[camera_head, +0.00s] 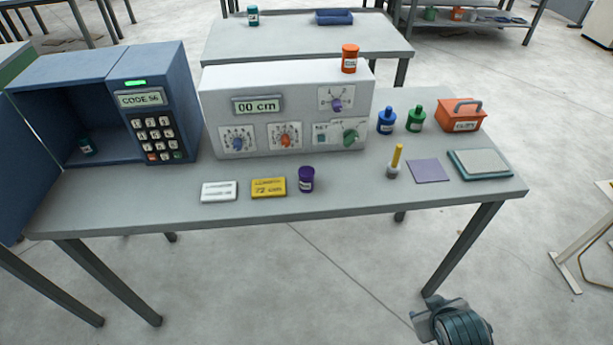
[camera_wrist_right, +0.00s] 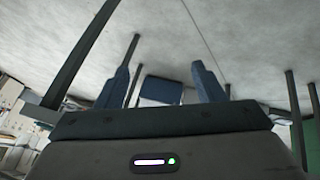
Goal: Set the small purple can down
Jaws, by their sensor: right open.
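The small purple can (camera_head: 306,179) stands upright on the grey workbench (camera_head: 350,198), near its front edge, right of a yellow label plate (camera_head: 268,187). No gripper touches it. Part of my right arm shows at the bottom right of the head view, low in front of the bench and well away from the can. In the right wrist view my right gripper (camera_wrist_right: 163,75) is open, with its two blue fingers apart and nothing held between them. My left gripper is not in view.
A white winder box (camera_head: 220,112) with dials reads 00 cm, with an orange can (camera_head: 349,58) on top. A blue keypad cabinet (camera_head: 155,95) stands left. Blue and green bottles (camera_head: 415,116), an orange box (camera_head: 460,116) and a purple square (camera_head: 429,171) are right. Bench space right of the can is clear.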

